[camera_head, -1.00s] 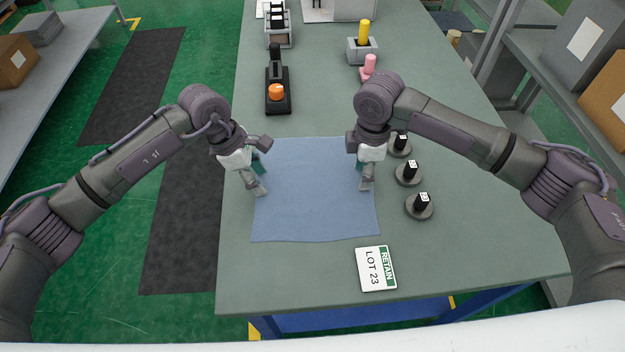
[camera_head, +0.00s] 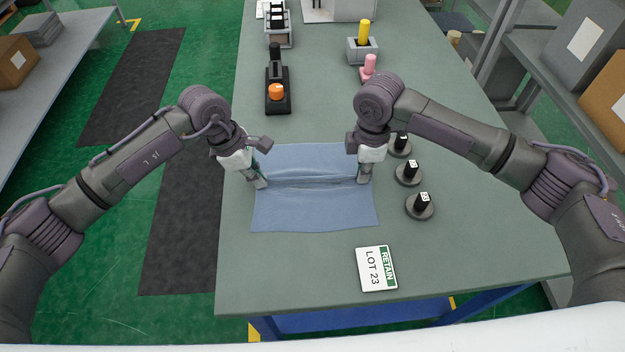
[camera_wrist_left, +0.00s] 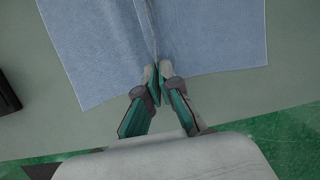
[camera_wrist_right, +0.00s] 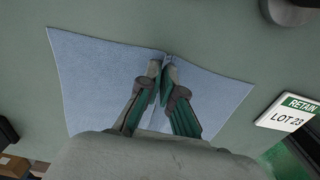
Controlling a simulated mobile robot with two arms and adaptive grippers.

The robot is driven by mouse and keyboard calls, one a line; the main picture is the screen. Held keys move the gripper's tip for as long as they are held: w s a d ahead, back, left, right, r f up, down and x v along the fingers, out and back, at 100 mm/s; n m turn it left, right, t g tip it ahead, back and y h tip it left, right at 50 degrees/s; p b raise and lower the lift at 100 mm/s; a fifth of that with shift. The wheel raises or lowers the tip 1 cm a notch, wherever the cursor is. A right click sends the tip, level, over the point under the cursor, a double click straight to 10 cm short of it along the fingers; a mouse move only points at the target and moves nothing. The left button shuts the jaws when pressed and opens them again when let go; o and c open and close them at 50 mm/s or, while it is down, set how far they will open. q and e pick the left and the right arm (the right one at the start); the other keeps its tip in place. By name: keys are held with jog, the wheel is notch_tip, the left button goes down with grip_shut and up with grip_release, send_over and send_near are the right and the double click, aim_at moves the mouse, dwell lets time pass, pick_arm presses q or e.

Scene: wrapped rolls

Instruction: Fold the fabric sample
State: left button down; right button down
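The blue fabric sample (camera_head: 312,212) lies on the grey-green table, with a raised crease running across its middle from left to right. My left gripper (camera_head: 260,183) is at the left edge of the fabric; in the left wrist view its fingertips (camera_wrist_left: 158,72) are together with a fold of fabric pinched between them. My right gripper (camera_head: 362,180) is at the right edge; in the right wrist view its fingertips (camera_wrist_right: 163,66) are closed on the other end of the crease. The fabric's far and near parts lie flat on either side.
A "RETAIN LOT 23" card (camera_head: 376,269) lies near the front of the fabric. Several dark round weights (camera_head: 419,207) stand to the right. A black device with an orange knob (camera_head: 277,92) and a pink stamp-like item (camera_head: 369,66) stand behind. The table's front left is clear.

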pick_arm(q)
jog(key=shift+s, duration=0.1)
pick_arm(e)
jog(key=shift+s, duration=0.1)
dwell(0.5)
